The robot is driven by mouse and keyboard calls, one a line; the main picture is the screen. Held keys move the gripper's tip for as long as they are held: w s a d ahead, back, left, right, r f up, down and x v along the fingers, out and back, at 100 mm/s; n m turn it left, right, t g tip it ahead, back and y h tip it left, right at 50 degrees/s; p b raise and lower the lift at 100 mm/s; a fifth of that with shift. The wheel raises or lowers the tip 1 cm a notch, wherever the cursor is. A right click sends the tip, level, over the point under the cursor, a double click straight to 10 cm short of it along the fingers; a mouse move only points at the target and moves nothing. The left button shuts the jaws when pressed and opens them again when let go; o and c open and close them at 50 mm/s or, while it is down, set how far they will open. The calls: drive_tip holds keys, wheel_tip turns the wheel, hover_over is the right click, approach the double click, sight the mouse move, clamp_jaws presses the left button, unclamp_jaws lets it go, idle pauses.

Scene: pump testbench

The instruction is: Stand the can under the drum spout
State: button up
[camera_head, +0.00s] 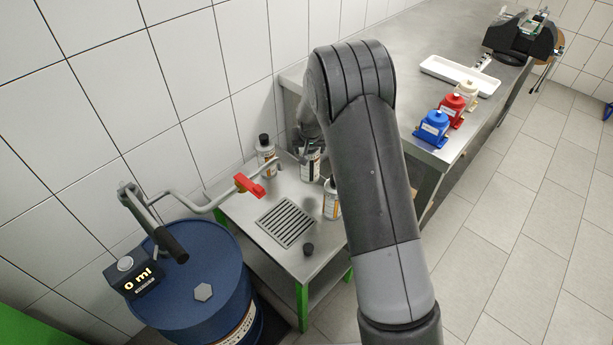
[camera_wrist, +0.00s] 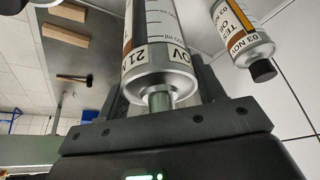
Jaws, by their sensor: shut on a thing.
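My gripper (camera_head: 308,140) is shut on a can (camera_head: 310,168) with a white and dark label, over the back of the small metal table (camera_head: 265,205). In the wrist view the held can (camera_wrist: 160,62) shows a dated label, a volume scale and a bare metal neck without a cap. I cannot tell whether its base touches the table. The blue drum (camera_head: 190,300) stands at the lower left. My arm hides part of the table.
A black-capped can (camera_head: 266,155) stands left of the held can; another can (camera_head: 331,203) is partly behind my arm. A grate (camera_head: 287,222) is set in the table, with a loose black cap (camera_head: 308,249) beside it.

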sight(310, 165)
wheel_tip(310, 165, down, 8)
drive_tip(key=shift+r, duration=0.15)
idle(0.4)
drive_tip(key=o, duration=1.2)
drive_tip(key=shift+o, duration=0.2)
